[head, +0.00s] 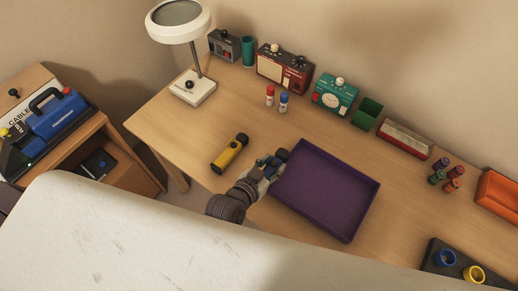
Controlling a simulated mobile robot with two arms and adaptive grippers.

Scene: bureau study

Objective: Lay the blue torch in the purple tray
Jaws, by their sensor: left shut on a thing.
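The blue torch (282,155) is mostly covered by my left gripper (269,169); its dark end and a little blue show. My left gripper is shut on it, just left of the purple tray (362,211). The torch's dark end appears beside the tray's upper left corner; I cannot tell how high it is held. The tray lies on the desk, empty. My right gripper is not in view.
A yellow torch (230,153) lies left of my left gripper. A white lamp (193,88), meters, a green box (367,113) and small bottles stand toward the wall. A dark holder (432,262) with coloured rings is at lower right. Bare desk surrounds the tray's far side.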

